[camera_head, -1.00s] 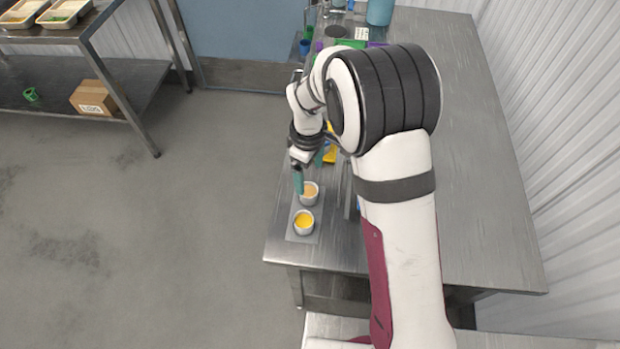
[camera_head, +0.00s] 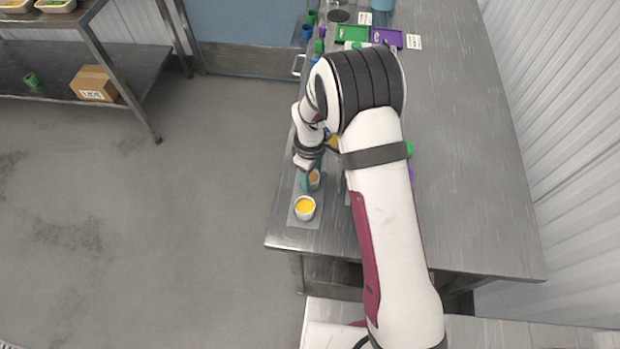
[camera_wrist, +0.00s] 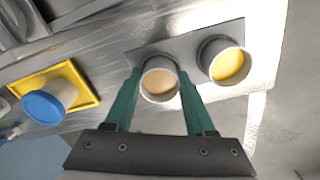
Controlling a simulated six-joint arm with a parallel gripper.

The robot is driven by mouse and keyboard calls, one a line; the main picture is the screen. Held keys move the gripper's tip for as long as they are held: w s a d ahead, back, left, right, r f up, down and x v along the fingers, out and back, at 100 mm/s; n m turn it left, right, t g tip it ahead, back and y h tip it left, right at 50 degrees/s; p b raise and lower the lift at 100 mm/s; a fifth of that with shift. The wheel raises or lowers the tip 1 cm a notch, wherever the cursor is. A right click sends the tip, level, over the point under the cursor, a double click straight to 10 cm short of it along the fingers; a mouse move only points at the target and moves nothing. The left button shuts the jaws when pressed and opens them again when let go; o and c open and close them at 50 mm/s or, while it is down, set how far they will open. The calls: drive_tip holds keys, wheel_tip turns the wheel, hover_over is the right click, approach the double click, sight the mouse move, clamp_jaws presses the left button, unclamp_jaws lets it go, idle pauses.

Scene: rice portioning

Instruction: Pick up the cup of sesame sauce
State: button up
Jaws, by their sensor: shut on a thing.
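The cup of sesame sauce (camera_wrist: 159,83) is a small white cup with tan sauce in it. In the wrist view it sits between the two green fingers of my gripper (camera_wrist: 158,84), which is shut on it. In the head view the cup (camera_head: 314,179) is partly hidden by my gripper (camera_head: 306,180). A second white cup with yellow sauce (camera_wrist: 226,63) stands beside it, apart from the fingers; it also shows in the head view (camera_head: 305,207). I cannot tell whether the sesame cup touches the grey mat (camera_wrist: 196,37) below.
A blue-lidded container (camera_wrist: 44,107) stands on a yellow tray (camera_wrist: 74,74) to the left in the wrist view. Green (camera_head: 353,33) and purple (camera_head: 386,38) trays lie at the far end of the steel table (camera_head: 470,190). The table's right side is clear.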

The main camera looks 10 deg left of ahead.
clamp_jaws()
drive_tip(key=shift+r, duration=0.15)
